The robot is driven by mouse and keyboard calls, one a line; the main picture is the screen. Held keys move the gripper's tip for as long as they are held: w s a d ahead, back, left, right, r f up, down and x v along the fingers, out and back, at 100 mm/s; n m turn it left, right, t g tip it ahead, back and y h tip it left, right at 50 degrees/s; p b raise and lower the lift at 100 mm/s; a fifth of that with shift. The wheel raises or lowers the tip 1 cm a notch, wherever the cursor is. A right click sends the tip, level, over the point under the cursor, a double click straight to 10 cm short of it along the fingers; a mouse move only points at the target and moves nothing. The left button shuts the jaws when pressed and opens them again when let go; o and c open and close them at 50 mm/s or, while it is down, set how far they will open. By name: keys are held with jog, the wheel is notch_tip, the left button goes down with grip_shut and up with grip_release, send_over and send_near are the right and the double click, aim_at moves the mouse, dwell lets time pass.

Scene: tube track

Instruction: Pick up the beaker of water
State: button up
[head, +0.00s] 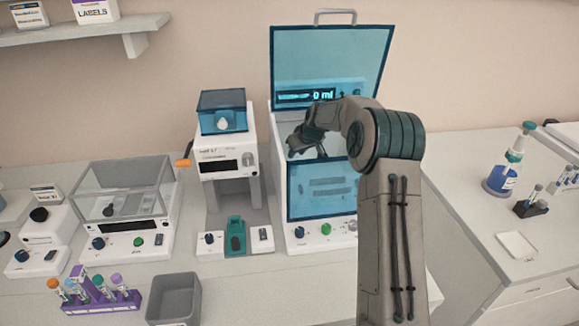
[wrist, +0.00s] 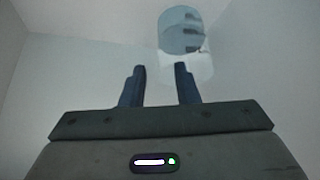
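The beaker of water (wrist: 182,38) shows in the wrist view as a clear cylinder with a bluish part, just beyond my fingertips and a little right of their middle. My gripper (wrist: 160,68) is open, its two dark fingers apart with nothing between them. A gap shows between the fingers and the beaker, though its depth is hard to judge. In the head view, my gripper reaches into the white machine (head: 279,180) with its blue lid raised. I cannot make out the beaker in the head view; the machine's blue front panel and my arm cover much of the inside.
The raised blue lid (head: 325,50) stands behind my arm, and the blue front panel (head: 318,190) rises below my gripper. Pale walls enclose the space in the wrist view. A white device (head: 222,158) stands close to the machine's left, and a purple tube rack (head: 105,300) sits farther left.

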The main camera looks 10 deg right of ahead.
grip_shut()
jog(key=shift+r, duration=0.1)
